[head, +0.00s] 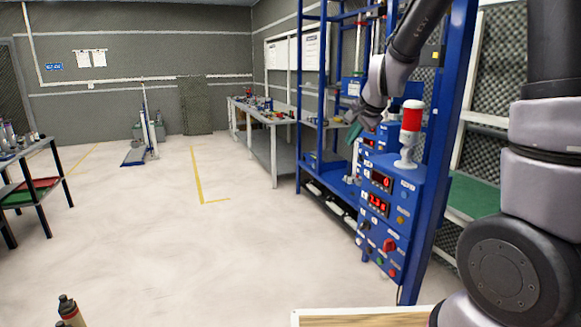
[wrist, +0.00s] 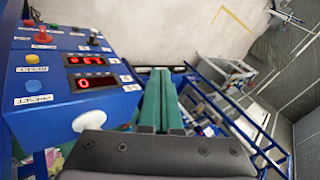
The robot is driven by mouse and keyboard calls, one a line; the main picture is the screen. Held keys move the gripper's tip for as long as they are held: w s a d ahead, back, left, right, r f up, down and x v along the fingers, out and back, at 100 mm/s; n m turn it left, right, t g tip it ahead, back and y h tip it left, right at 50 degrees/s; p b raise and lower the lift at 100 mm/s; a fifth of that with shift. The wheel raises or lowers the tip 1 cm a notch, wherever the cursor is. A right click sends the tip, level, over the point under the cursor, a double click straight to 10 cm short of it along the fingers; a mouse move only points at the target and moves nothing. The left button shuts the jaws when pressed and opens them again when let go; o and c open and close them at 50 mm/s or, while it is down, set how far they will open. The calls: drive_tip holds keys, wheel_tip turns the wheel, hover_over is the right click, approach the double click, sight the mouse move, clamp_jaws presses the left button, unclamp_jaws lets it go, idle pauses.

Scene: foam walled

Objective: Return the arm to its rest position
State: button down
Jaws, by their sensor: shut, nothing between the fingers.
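My gripper (head: 355,132) hangs from my raised arm in front of the blue rack, near the top of the blue control panel in the head view. In the wrist view its two green fingers (wrist: 159,100) lie side by side, shut with nothing between them. The blue control panel (head: 391,222) has red digital displays, coloured buttons and a red beacon (head: 411,115) on top. In the wrist view the panel (wrist: 70,85) is to the left of the fingers, apart from them.
The blue rack (head: 301,95) stands behind the panel. A black-legged table (head: 40,180) with a red tray is at left. A bottle (head: 69,311) shows at the bottom edge. The middle floor is clear.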

drive_tip(key=s+d+r+n, duration=0.2)
drive_tip(key=s+r, duration=0.2)
drive_tip(key=s, duration=0.4)
drive_tip(key=s+d+r+n, duration=0.2)
drive_tip(key=s+d+r, duration=0.1)
drive_tip(key=s, duration=0.6)
drive_tip(key=s+d+r+n, duration=0.2)
drive_tip(key=s+r, duration=0.3)
drive_tip(key=s, duration=0.4)
drive_tip(key=shift+d+g, duration=0.15)
drive_tip(key=shift+g, duration=0.25)
drive_tip(key=shift+r, duration=0.1)
